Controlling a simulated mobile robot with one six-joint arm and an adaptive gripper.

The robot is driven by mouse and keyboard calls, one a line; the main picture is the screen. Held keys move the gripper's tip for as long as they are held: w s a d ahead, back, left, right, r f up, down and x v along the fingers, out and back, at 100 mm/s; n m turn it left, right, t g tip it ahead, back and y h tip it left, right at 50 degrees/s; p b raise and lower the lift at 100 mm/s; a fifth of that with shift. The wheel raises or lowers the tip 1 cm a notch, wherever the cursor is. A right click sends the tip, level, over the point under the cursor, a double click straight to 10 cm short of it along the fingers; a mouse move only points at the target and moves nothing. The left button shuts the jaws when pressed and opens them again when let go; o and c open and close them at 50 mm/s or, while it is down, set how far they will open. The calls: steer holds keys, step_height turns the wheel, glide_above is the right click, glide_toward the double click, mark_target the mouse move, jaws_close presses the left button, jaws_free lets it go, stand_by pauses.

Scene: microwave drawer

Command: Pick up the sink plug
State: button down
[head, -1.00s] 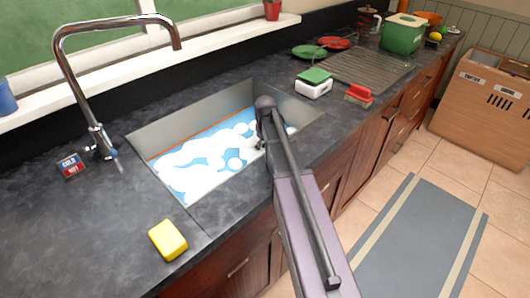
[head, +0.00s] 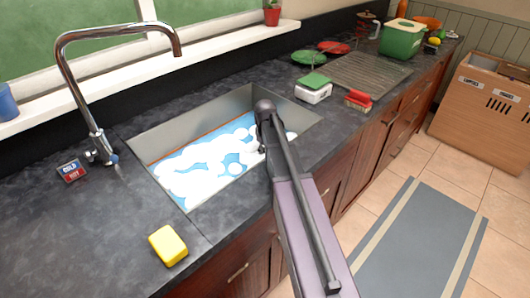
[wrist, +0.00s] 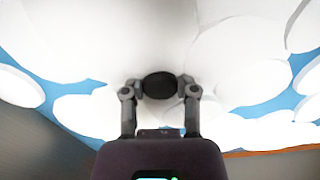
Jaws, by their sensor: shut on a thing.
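In the wrist view my gripper (wrist: 159,88) has its two fingers closed on a dark round piece, which I take to be the sink plug (wrist: 159,85). White foam and blue water fill the view around it. In the head view my arm reaches over the right side of the sink (head: 215,120), and the gripper end is mostly hidden behind the arm. The sink holds blue water with white foam (head: 205,170). Whether the plug is clear of the sink floor cannot be told.
A tall faucet (head: 92,110) stands at the left of the sink. A yellow sponge (head: 168,245) lies on the front counter. A white box with a green lid (head: 314,90) and a red brush (head: 358,99) stand right of the sink. A drying rack (head: 365,72) lies beyond.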

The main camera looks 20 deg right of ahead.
steer(key=shift+r+p, duration=4.45)
steer(key=shift+r, duration=0.2)
